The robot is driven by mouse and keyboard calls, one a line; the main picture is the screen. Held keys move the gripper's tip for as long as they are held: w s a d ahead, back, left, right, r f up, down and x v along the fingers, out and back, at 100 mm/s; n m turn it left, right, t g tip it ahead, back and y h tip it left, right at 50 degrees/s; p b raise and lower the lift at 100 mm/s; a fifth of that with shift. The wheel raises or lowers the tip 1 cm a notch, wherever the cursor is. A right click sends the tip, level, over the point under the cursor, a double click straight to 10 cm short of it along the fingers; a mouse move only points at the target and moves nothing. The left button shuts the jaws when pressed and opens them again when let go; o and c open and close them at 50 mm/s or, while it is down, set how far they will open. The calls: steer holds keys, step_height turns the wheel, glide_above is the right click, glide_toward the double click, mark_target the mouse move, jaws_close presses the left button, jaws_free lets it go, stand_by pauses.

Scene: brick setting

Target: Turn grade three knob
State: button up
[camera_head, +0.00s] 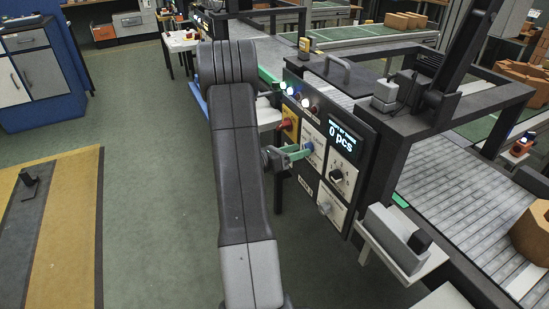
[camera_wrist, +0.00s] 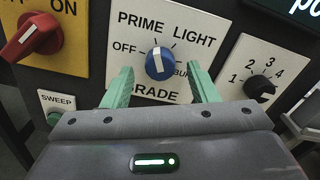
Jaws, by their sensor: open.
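The blue knob (camera_wrist: 159,63) sits on a white plate (camera_wrist: 135,95) lettered GRADE, with OFF, PRIME, LIGHT and a partly hidden BU... label around it. Its white line stands nearly upright, near the PRIME tick. My gripper (camera_wrist: 160,74) is open in the wrist view, its green fingers on either side of the knob and apart from it, slightly below its centre. The right finger covers part of the lettering. In the head view my gripper (camera_head: 298,153) reaches the control panel (camera_head: 312,189) from the left, close to the blue knob (camera_head: 309,147).
A red knob (camera_wrist: 36,36) on a yellow plate is left of the blue knob. A black knob (camera_wrist: 261,88) with numbers 1 to 4 is to the right. A green SWEEP button (camera_wrist: 54,117) is lower left. A display (camera_head: 343,138) reads 0 pcs. Open floor (camera_head: 155,200) lies left.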

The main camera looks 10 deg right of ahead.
steer(key=b+v, duration=0.1)
steer(key=v, duration=1.1)
steer(key=shift+a, duration=0.15)
steer(key=shift+r, duration=0.1)
steer(key=p+x, duration=0.1)
steer(key=x, duration=1.3)
steer(key=shift+s, duration=0.1)
steer(key=shift+a, duration=0.1)
steer(key=b+v, duration=0.1)
steer(key=v, duration=1.3)
steer(key=w+d+m+b, duration=0.1)
steer(key=w+d+m, duration=0.1)
steer(key=d+m, duration=0.4)
steer(key=w+d+m+b, duration=0.2)
steer(key=d+m, duration=0.5)
steer(key=m, duration=0.3)
steer(key=shift+w, duration=0.35)
steer(key=shift+d, duration=0.1)
stand_by(0.6)
